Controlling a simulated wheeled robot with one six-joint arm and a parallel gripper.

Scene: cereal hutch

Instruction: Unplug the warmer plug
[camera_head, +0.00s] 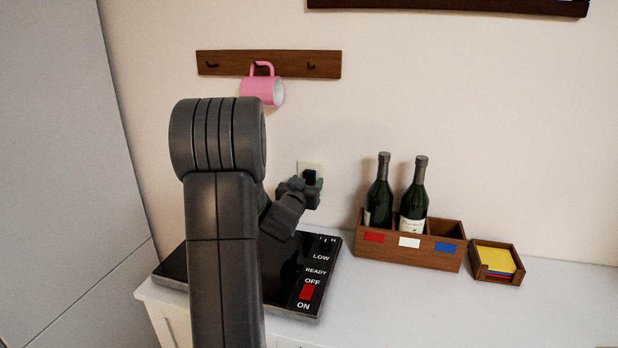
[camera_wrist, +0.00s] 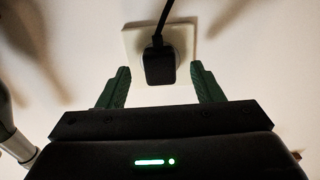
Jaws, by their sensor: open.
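The black warmer plug (camera_head: 310,177) sits in a cream wall outlet (camera_head: 318,167) above the counter. In the wrist view the plug (camera_wrist: 159,66) is seated against the outlet plate (camera_wrist: 132,42), with its cord rising from it. My gripper (camera_wrist: 160,86) is open, its two green fingers spread to the left and right of the plug, with a gap on each side. In the head view my gripper (camera_head: 306,184) is close in front of the outlet and partly covers the plug. The black warmer (camera_head: 285,262) lies on the counter, its left part hidden behind my arm.
A pink mug (camera_head: 258,91) hangs on a wooden peg rail (camera_head: 220,63) above the outlet. A wooden box (camera_head: 405,249) with two green bottles stands to the right, beside a small tray (camera_head: 498,280) of coloured cards. The counter's right end is clear.

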